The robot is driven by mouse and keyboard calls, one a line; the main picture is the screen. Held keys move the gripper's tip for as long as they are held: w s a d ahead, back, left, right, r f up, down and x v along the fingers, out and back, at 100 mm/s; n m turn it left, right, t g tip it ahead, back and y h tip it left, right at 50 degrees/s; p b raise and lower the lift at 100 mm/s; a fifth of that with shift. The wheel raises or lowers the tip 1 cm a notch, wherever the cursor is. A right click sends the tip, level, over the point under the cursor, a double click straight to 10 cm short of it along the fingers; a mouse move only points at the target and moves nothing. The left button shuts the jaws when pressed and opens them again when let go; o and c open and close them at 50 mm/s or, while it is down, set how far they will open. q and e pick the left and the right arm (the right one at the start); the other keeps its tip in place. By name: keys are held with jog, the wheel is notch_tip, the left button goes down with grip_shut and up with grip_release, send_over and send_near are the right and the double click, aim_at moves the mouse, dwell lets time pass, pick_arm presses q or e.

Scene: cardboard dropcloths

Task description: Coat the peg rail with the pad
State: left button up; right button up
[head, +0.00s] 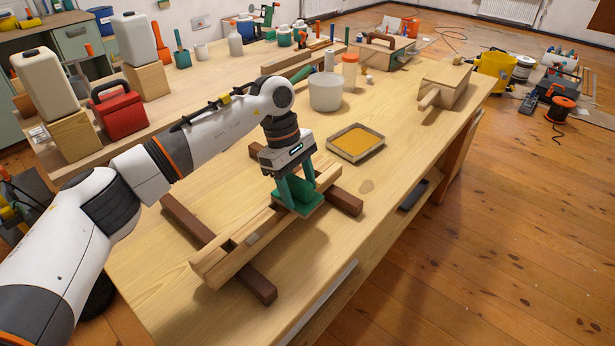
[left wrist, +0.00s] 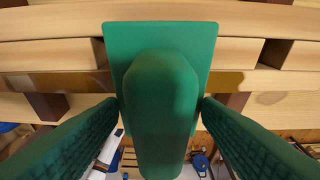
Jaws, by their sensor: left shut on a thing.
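The peg rail (head: 222,266) is a long pale wooden piece with dark slots, lying across two dark brown bars on the bench. My left gripper (head: 295,192) points down and is shut on the handle of the green pad (head: 312,208). The pad's flat plate is at the rail, right of its middle in the head view. In the left wrist view the pad (left wrist: 160,38) covers part of the rail (left wrist: 50,53), and a darker, glossy amber band shows on the rail beside it. Contact under the plate is hidden. My right gripper is out of view.
A shallow tray of yellow-orange liquid (head: 357,140) sits behind the rail. A white tub (head: 325,92) stands beyond it, and a wooden box (head: 446,84) is at the far right end. The dark brown bars (head: 262,289) stick out past the rail. The bench's near left is clear.

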aim_at(242, 249)
pick_arm(q)
jog(key=s+a, duration=0.1)
jog(key=s, duration=0.1)
jog(key=s+a, duration=0.3)
jog(key=s, duration=0.1)
jog(key=shift+s+a+f, duration=0.15)
jog(key=shift+a+f, duration=0.2)
jog(key=shift+f, duration=0.05)
jog(key=s+a+b, duration=0.1)
jog(key=s+a, duration=0.1)
jog(key=s, duration=0.1)
jog(key=s+a+b, duration=0.1)
jog(key=s+a, duration=0.2)
jog(key=shift+d, duration=0.1)
jog(key=shift+r, duration=0.15)
jog(key=r, duration=0.1)
jog(key=r+p, duration=0.1)
jog(key=r, duration=0.1)
jog(key=d+r+p, duration=0.1)
jog(key=shift+w+r, duration=0.2)
jog(key=shift+r, duration=0.15)
jog(key=shift+a+r, duration=0.2)
jog(key=shift+r, duration=0.1)
jog(key=shift+p, duration=0.3)
